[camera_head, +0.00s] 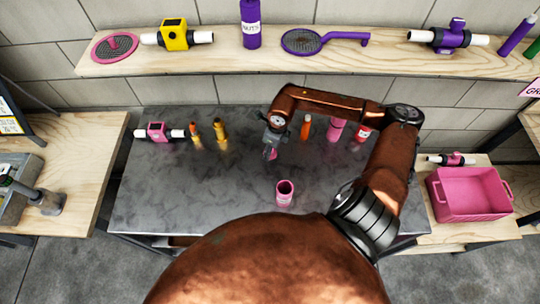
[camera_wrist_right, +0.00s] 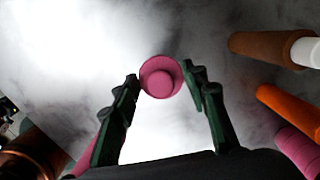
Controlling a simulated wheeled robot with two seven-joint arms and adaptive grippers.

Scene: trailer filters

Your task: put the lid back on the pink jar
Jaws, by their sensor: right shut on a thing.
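The pink jar (camera_head: 285,193) stands upright and open on the dark grey table, its dark mouth facing up. My right gripper (camera_head: 270,150) is above the table, behind and slightly left of the jar in the head view. It is shut on the pink lid (camera_head: 272,155), which is small and partly hidden there. In the right wrist view the round pink lid (camera_wrist_right: 160,77), with a raised knob, sits between the fingertips of the right gripper (camera_wrist_right: 161,80). The lid is apart from the jar. My left gripper is not in view.
Orange (camera_head: 306,127), pink (camera_head: 335,130) and red (camera_head: 362,132) containers stand right of the gripper, partly behind my arm. A pink bin (camera_head: 468,194) is far right. The table's front left is clear.

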